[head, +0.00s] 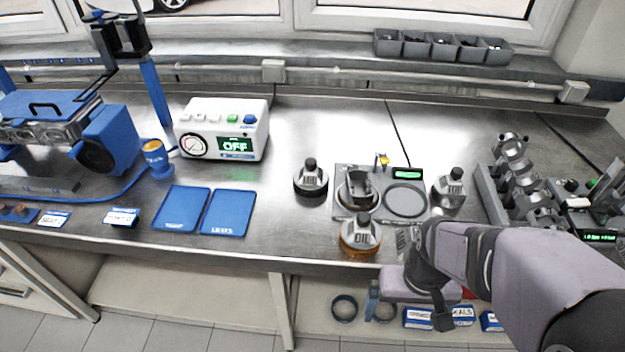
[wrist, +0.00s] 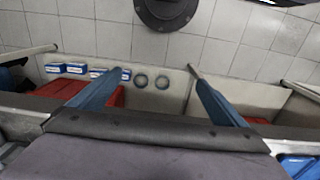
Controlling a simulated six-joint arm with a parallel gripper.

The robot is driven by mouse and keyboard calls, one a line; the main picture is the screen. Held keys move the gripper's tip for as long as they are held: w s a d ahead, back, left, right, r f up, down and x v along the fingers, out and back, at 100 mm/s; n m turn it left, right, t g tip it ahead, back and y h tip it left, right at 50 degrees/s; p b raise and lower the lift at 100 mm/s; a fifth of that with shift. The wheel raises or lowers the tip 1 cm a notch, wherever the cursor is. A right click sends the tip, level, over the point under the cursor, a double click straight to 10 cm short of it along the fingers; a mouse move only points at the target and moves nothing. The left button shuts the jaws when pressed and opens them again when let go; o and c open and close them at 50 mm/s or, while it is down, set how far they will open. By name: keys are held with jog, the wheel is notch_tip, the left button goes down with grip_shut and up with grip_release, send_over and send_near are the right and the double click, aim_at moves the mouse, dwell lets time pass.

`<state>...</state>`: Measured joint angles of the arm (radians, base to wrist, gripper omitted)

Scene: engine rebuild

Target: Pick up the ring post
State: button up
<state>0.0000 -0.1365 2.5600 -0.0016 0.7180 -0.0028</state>
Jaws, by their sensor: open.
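I cannot pick out the ring post with certainty. A small blue stand with an orange top (head: 157,158) is upright on the bench, right of the blue machine, far from my gripper.
A grey tray (head: 430,213) holds a dark part and a round plate. Blue trays (head: 228,213) lie left, near a white control box (head: 222,130). A crankshaft (head: 515,165) is at right. The bench centre-back is clear.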

aim_at(312, 161)
jog(key=w+a+r+m+t+p, duration=0.2)
jog(key=w+r+m+p, duration=0.1)
jog(key=w+r+p, duration=1)
jog(key=w+a+f+m, duration=0.1)
jog(key=w+a+m, duration=0.3)
jog(key=w, duration=0.3)
jog(key=w+a+f+m+g+y, duration=0.1)
jog(key=w+a+m, duration=0.4)
jog(key=w+a, duration=0.2)
jog(key=w+a+f+m+b, duration=0.1)
jog(key=w+a+m, duration=0.3)
jog(key=w, duration=0.5)
jog(key=shift+a+f+g, duration=0.2)
jog(key=shift+a, duration=0.3)
jog(key=shift+a+f+g, duration=0.15)
jog(key=shift+a+g, duration=0.05)
jog(key=shift+a, duration=0.3)
jog(key=shift+s+a+f+m, duration=0.15)
jog(key=shift+a+m, duration=0.3)
jog(key=shift+m, duration=0.05)
jog(key=shift+s+a+f+m, duration=0.15)
jog(key=shift+a+m, duration=0.3)
jog(key=shift+m, duration=0.05)
jog(key=shift+f, duration=0.15)
